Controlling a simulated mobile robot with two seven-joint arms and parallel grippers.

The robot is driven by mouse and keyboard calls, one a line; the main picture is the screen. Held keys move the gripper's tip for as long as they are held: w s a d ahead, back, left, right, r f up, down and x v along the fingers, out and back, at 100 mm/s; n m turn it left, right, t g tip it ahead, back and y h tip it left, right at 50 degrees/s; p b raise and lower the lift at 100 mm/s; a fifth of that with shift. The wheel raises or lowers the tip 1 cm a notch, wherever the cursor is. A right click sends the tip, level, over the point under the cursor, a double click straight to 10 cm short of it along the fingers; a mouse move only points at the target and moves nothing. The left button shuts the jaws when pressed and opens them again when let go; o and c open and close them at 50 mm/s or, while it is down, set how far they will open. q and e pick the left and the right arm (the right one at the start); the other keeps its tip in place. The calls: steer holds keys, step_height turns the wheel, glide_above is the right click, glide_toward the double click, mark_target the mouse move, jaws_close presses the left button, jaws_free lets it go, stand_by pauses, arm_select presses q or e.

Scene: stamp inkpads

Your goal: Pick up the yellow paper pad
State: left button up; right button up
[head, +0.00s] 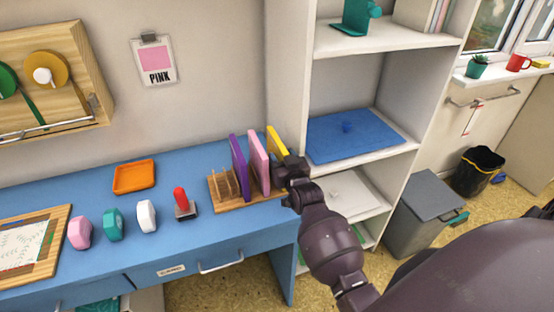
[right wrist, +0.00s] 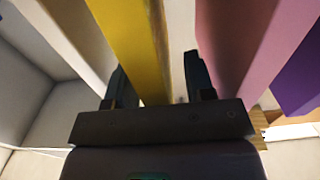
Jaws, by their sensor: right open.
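The yellow paper pad (head: 277,141) stands upright at the right end of a wooden rack (head: 216,194) on the blue desk. My right gripper (head: 284,168) is at the pad's right side and hides its lower part. In the right wrist view the gripper (right wrist: 156,68) is open, and the yellow pad (right wrist: 132,40) runs down between its two fingers. I cannot tell whether either finger touches it. The left gripper is not in view.
A pink pad (head: 258,163) and a purple pad (head: 239,168) stand left of the yellow one in the rack. A white shelf unit (head: 289,92) rises close on the right. A red-handled stamp (head: 181,199) stands left of the rack.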

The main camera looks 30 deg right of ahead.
steer(key=shift+w, duration=0.1)
jaws_close()
steer(key=shift+r, duration=0.1)
stand_by(0.3)
